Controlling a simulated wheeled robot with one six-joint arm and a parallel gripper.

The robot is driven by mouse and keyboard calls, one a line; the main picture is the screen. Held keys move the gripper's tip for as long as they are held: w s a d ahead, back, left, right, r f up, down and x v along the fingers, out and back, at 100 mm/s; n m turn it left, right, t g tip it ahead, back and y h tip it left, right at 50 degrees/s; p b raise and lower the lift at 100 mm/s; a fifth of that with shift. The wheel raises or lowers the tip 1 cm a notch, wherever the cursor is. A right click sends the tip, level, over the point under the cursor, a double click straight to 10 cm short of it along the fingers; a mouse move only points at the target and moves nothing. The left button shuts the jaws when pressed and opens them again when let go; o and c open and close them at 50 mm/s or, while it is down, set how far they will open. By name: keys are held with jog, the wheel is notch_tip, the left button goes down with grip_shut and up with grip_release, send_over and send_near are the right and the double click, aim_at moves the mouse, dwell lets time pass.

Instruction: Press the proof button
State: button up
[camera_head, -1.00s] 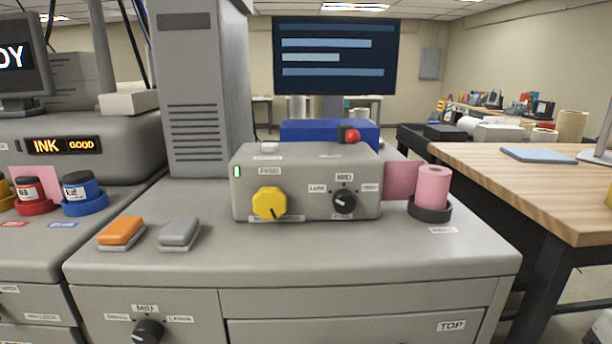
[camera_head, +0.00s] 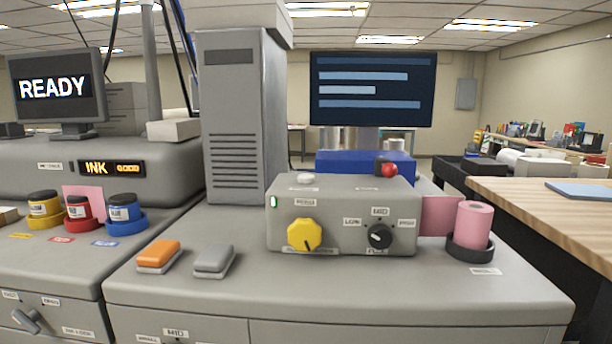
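No button carries a label I can read as "proof". An orange button (camera_head: 159,254) and a grey button (camera_head: 214,261) sit side by side on the grey counter, left of a grey control box (camera_head: 345,206). A small white button (camera_head: 305,179) is on top of the box at its left. A red round knob or button (camera_head: 389,170) shows at the box's back right. My gripper is not in view.
A pink roll (camera_head: 474,225) stands in a dark holder right of the box. Ink jars (camera_head: 123,207) stand at left, below a screen reading READY (camera_head: 57,88). A wooden table (camera_head: 540,210) is at right. The counter's front strip (camera_head: 330,295) is clear.

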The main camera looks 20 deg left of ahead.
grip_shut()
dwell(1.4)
